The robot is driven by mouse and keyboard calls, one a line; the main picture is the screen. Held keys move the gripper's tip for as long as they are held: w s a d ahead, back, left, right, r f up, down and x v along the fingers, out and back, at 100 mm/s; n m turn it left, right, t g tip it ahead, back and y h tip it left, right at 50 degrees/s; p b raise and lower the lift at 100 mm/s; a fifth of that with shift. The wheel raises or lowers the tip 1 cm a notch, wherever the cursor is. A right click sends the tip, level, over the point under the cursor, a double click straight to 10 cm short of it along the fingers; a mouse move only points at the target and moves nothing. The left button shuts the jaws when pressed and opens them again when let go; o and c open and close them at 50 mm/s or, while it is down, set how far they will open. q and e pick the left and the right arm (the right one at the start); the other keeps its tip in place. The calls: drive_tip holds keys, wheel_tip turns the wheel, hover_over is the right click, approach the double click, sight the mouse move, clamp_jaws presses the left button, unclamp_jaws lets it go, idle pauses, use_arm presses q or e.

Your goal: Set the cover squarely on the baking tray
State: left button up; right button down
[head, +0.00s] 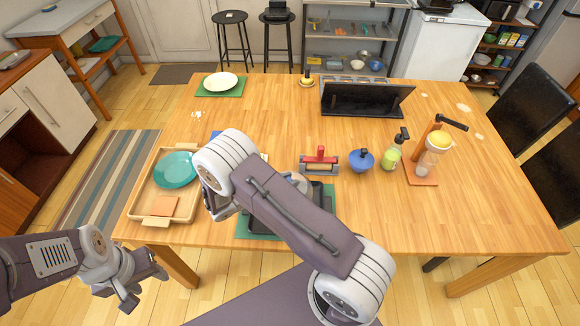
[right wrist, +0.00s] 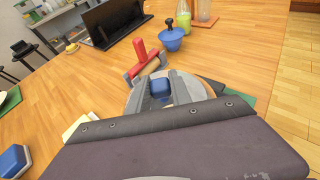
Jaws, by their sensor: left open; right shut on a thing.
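My right gripper (right wrist: 163,90) is shut on a blue knob in the right wrist view. The knob appears to belong to the cover (right wrist: 133,100), a round pale-rimmed piece mostly hidden behind the fingers. The dark baking tray (head: 262,224) lies on a green mat in the head view, largely covered by my right arm. That arm also hides the right gripper there. I cannot tell whether the cover touches the tray or is square to it. My left gripper (head: 143,288) is open and empty, off the table's front left edge.
A red-handled tool (head: 320,160) stands just behind the tray, with a blue lidded pot (head: 361,160) to its right. A wooden tray (head: 136,205) with a teal plate (head: 176,170) is at left. The table's right front is clear.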

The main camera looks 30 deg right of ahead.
drive_tip(key=shift+s+a+r+p, duration=0.1)
drive_tip(key=shift+a+r+p, duration=0.25)
drive_tip(key=shift+a+p, duration=0.15)
drive_tip(key=shift+s+a+p, duration=0.1)
drive_tip(key=shift+s+p, duration=0.1)
drive_tip(key=shift+p, duration=0.15)
drive_tip(key=shift+s+d+p, duration=0.2)
drive_tip(key=shift+s+p, duration=0.05)
drive_tip(key=shift+p, duration=0.05)
use_arm(q)
wheel_tip(320, 180, up, 4)
drive_tip(key=shift+s+a+f, duration=0.1)
drive_tip(key=shift+a+f, duration=0.05)
drive_tip(key=shift+f, duration=0.05)
drive_tip(key=shift+a+f, duration=0.15)
use_arm(e)
drive_tip(key=shift+a, duration=0.1)
use_arm(q)
drive_tip(key=shift+f+b, duration=2)
drive_tip(key=shift+b, duration=0.15)
use_arm(e)
drive_tip(key=shift+f, duration=2.5)
use_arm(q)
drive_tip(key=shift+f+b, duration=0.65)
use_arm(e)
drive_tip(key=shift+f, duration=0.75)
use_arm(q)
drive_tip(key=shift+f, duration=0.2)
use_arm(e)
drive_tip(key=shift+f, duration=0.3)
